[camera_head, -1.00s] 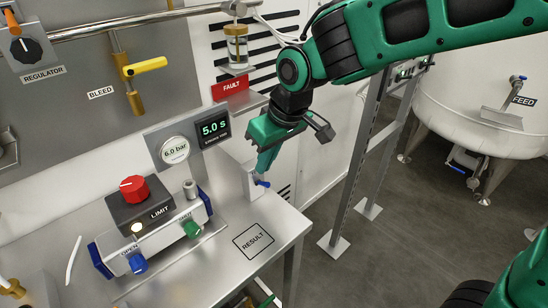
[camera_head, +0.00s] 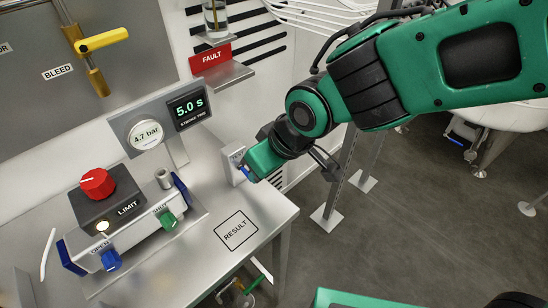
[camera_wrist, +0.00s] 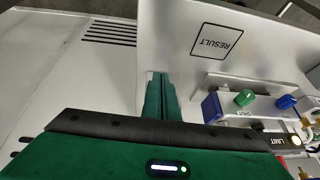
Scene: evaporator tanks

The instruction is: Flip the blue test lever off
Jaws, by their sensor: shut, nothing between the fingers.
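The blue test lever (camera_head: 244,169) is a small blue handle on a pale box (camera_head: 230,158) at the back right of the steel bench. Only a bit of it shows, as my gripper (camera_head: 249,173) covers the rest. My green gripper is shut and empty, with its tips right at the lever; I cannot tell whether they touch. In the wrist view the closed fingers (camera_wrist: 160,80) point at the bench edge, and the lever is hidden there.
A control block with a blue OPEN knob (camera_head: 110,259), green SHUT knob (camera_head: 167,219) and red LIMIT knob (camera_head: 97,184) stands left. The gauge (camera_head: 145,134) reads 4.7 bar. The bench around the RESULT square (camera_head: 236,231) is clear.

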